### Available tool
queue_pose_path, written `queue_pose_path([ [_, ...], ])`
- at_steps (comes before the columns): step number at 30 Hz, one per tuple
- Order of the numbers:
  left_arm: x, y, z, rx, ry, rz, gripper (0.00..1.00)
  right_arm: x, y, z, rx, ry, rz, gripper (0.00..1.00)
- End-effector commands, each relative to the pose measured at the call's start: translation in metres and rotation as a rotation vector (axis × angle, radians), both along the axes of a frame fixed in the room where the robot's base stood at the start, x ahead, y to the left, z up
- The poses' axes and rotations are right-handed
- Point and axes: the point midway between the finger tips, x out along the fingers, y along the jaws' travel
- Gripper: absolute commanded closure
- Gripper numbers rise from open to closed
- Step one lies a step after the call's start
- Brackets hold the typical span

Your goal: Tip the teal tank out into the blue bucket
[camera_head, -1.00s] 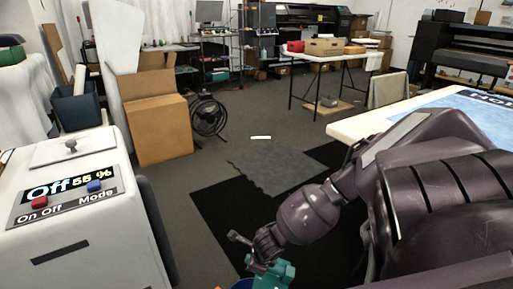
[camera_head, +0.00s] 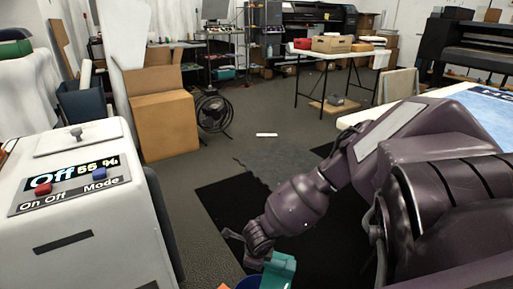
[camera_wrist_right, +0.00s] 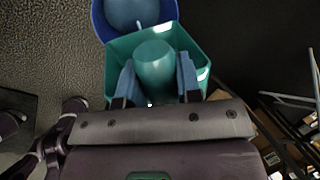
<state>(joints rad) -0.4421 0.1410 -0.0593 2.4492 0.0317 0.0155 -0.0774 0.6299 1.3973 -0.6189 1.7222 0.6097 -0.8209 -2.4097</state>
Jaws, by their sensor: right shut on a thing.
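The teal tank (camera_head: 279,268) is at the bottom edge of the head view, partly cut off. The right wrist view shows it as an open box with a teal rim (camera_wrist_right: 118,46) and a rounded teal post inside. My right gripper (camera_wrist_right: 157,80) has its two blue-grey fingers on either side of that post, shut on the tank. The blue bucket (camera_head: 250,283) shows only as a sliver beside the tank. In the wrist view the bucket (camera_wrist_right: 98,18) lies just beyond the tank's far edge, with a lighter blue round inside. My left gripper is not in view.
A white machine (camera_head: 95,225) with a display reading "Off 55 %" stands at the left. A cardboard box (camera_head: 165,125) and a black fan (camera_head: 213,112) stand behind it. A white-topped table (camera_head: 465,98) is at the right. The floor in the middle is mostly clear.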

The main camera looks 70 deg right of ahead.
Motion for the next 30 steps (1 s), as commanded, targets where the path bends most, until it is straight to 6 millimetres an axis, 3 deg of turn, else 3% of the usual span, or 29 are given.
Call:
queue_pose_path([
  [30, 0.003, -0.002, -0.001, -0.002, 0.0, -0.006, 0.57, 0.029, 0.006, -0.015, -0.029, 0.155, 0.001, 1.0],
])
